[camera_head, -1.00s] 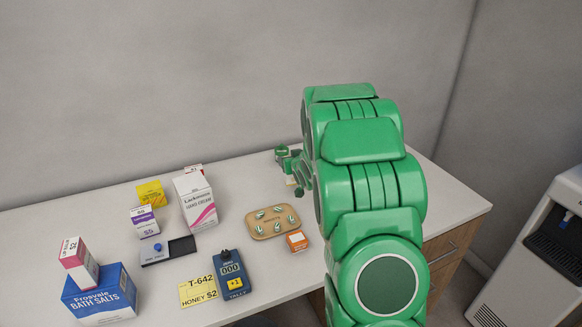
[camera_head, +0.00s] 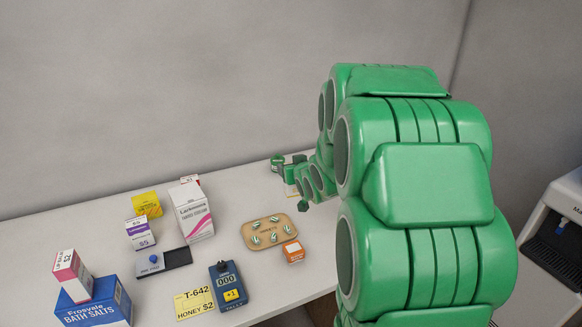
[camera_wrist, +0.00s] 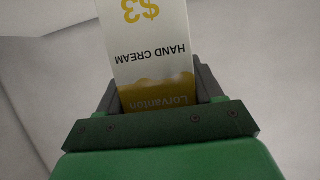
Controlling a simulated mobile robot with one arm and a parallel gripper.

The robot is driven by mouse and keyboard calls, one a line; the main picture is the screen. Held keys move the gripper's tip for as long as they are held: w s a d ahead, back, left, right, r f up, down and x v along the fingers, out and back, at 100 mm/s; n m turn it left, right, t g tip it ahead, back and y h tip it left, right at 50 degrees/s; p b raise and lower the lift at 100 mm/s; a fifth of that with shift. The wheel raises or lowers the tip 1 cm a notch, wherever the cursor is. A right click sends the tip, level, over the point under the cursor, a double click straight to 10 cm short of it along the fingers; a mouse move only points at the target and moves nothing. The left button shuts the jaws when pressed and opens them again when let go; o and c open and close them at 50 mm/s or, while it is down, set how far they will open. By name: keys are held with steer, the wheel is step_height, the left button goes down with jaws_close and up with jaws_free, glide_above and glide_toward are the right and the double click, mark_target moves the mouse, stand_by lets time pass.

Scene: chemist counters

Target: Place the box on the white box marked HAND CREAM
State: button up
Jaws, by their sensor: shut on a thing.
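My gripper (camera_wrist: 157,88) is shut on a white and gold box (camera_wrist: 147,62) in the wrist view. The box's print reads upside down there: Lorvanton, HAND CREAM, $3. In the head view a small white and yellow patch (camera_head: 289,174), perhaps this box, shows at the far end of my arm; the fingers are not clear there. A tall white box with a pink stripe (camera_head: 191,212) stands upright on the counter, left of my arm and apart from it. Its small lettering is hard to read in full.
A yellow box (camera_head: 146,204) and a purple-white box (camera_head: 139,233) stand left of the tall box. A tray of capsules (camera_head: 268,234), an orange box (camera_head: 293,252) and a blue counter device (camera_head: 228,286) are right and front.

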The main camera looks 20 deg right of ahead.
steer(key=shift+v, duration=0.95)
